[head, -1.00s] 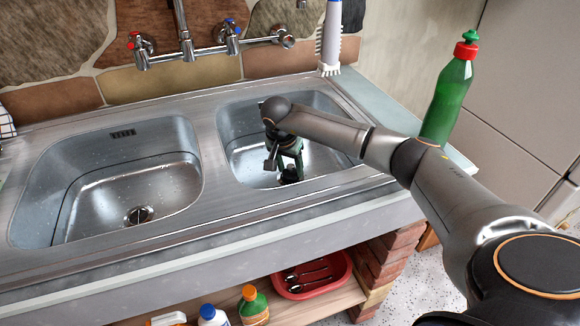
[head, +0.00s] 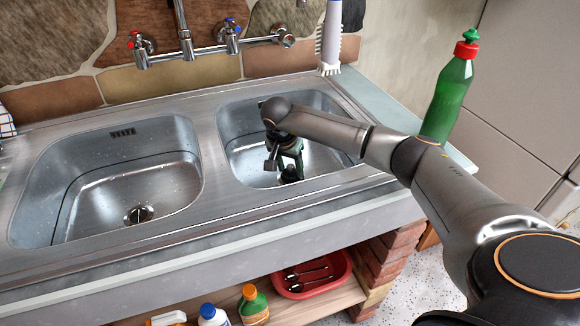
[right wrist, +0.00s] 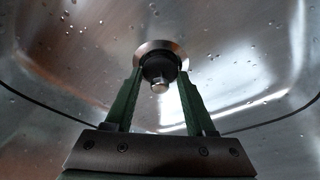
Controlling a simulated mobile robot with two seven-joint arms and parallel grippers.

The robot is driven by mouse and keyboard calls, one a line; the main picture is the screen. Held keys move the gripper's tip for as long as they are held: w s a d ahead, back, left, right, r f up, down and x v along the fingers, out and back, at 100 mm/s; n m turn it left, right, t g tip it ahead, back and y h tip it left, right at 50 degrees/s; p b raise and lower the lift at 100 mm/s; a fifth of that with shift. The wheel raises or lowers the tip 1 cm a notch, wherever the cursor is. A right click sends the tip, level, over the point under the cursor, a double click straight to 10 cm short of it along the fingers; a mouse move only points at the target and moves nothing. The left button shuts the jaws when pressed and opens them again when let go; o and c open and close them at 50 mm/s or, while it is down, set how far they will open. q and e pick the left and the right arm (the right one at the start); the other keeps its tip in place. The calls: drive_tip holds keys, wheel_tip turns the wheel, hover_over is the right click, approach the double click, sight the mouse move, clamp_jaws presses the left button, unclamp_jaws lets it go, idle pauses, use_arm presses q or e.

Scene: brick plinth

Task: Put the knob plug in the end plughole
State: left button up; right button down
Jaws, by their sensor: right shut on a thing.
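The knob plug (right wrist: 158,68) is dark with a small metal knob. In the right wrist view it stands between the green fingers of my right gripper (right wrist: 160,88), which is shut on it. A shiny metal ring (right wrist: 181,54) shows around the plug, at the plughole in the basin floor. I cannot tell whether the plug is seated in it or just above. In the head view my right gripper (head: 289,164) reaches down into the right basin (head: 248,172), with the dark plug (head: 290,174) at its fingertips. My left gripper is not in view.
The left basin (head: 75,180) is empty, with an open plughole (head: 139,214). Taps (head: 184,42) stand behind the sink. A green bottle (head: 448,100) and a white brush (head: 330,40) stand at the right. A red tray (head: 345,277) and bottles sit on the shelf below.

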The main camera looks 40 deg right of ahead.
drive_tip(key=shift+f, duration=0.2)
drive_tip(key=shift+c, duration=0.8)
unclamp_jaws()
